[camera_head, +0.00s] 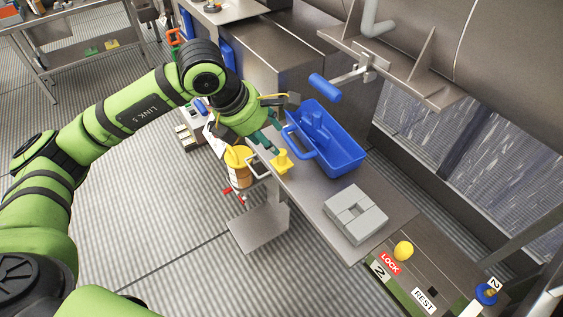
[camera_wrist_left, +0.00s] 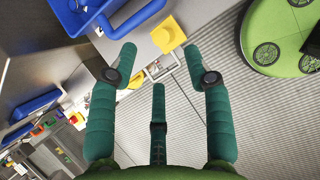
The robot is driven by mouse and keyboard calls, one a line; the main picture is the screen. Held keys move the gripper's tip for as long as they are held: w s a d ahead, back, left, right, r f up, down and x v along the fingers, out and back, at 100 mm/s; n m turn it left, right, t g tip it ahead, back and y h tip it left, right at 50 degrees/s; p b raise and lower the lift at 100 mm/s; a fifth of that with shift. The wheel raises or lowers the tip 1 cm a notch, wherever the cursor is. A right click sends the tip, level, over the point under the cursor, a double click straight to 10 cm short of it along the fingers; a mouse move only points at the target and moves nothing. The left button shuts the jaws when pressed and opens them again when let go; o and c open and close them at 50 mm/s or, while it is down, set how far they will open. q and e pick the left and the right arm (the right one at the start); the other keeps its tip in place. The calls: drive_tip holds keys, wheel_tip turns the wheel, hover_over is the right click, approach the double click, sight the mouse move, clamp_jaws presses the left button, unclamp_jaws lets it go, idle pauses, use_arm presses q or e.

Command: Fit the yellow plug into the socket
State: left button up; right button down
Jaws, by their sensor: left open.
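A grey block with slots (camera_head: 355,215), which looks like the socket, lies farther right on the same table, apart from the plug. My left gripper (camera_head: 268,141) is open and empty, just behind and left of the plug, with its teal fingers spread in the wrist view (camera_wrist_left: 160,68). Whether a finger touches the plug is unclear. My right gripper is not in view.
A blue tote (camera_head: 345,160) with blue items stands behind the plug, its handle close to my fingers. A yellow and white container (camera_head: 238,165) is beside the table edge. A blue lever handle (camera_head: 325,88) juts out above the tote.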

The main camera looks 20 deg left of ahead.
sight(282, 161)
use_arm(q)
drive_tip(key=f+p, duration=0.1)
drive_tip(key=f, duration=0.1)
drive_tip(key=w+d+f+n+p, duration=0.2)
drive_tip(key=f, duration=0.1)
drive_tip(key=shift+w+f+t, duration=0.1)
drive_tip(key=shift+f+t, duration=0.2)
drive_tip(key=shift+w+f, duration=0.1)
drive_tip(key=shift+f, duration=0.2)
clamp_jaws()
